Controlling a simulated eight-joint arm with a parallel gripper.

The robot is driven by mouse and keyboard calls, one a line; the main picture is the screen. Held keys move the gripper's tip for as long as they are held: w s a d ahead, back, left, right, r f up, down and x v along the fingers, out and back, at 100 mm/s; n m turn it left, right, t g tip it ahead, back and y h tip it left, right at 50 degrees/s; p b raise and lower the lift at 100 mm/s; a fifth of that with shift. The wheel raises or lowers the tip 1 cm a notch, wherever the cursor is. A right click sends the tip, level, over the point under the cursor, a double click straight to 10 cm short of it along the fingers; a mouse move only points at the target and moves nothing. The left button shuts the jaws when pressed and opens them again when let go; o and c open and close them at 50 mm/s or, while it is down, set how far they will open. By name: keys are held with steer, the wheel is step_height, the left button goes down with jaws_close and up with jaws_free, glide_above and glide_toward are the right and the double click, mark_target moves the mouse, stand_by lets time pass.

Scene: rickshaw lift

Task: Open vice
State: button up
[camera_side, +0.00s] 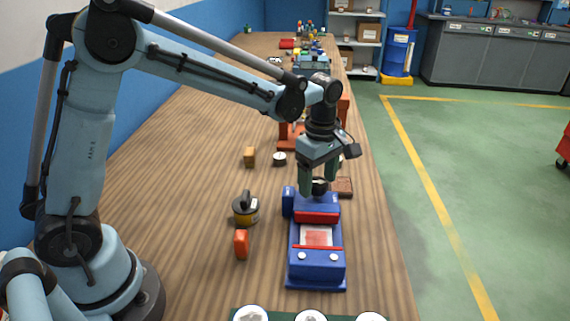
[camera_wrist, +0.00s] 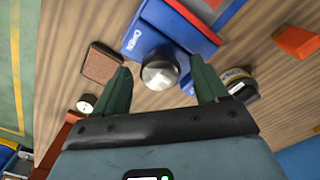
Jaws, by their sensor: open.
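The blue vice (camera_side: 318,268) with red jaw bars stands near the right front of the wooden table. A pale patch with a reddish middle (camera_side: 316,237) shows between its red bars. A round dark knob (camera_side: 320,186) is at the vice's far end; in the wrist view the round knob (camera_wrist: 160,76) looks shiny and grey, beside blue vice parts (camera_wrist: 150,42) with white lettering. My gripper (camera_side: 319,188) points down at the knob. In the wrist view its green fingers (camera_wrist: 162,68) are apart, one on each side of the knob. I cannot tell whether either finger touches it.
Left of the vice are a yellow-and-black round item (camera_side: 245,211) and an orange block (camera_side: 241,244). A brown flat block (camera_side: 343,187) lies right of my gripper. A small tan block (camera_side: 250,156) and a white-topped disc (camera_side: 280,159) are farther back. The table's left side has free room.

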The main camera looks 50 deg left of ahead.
step_height(320, 180, up, 12)
stand_by(0.6)
steer(key=m+t, duration=0.3)
steer(key=m, duration=0.5)
glide_toward(317, 182)
steer(key=s+a+r, duration=0.3)
steer(key=s, duration=0.1)
steer(key=s+a+f+m+t, duration=0.1)
steer(key=s+f+m+t, duration=0.3)
steer(key=s+m, duration=0.3)
steer(key=shift+s+a+f+m, duration=0.2)
steer(key=shift+a+f+m, duration=0.25)
steer(key=shift+m, duration=1.15)
steer(key=shift+d, duration=0.1)
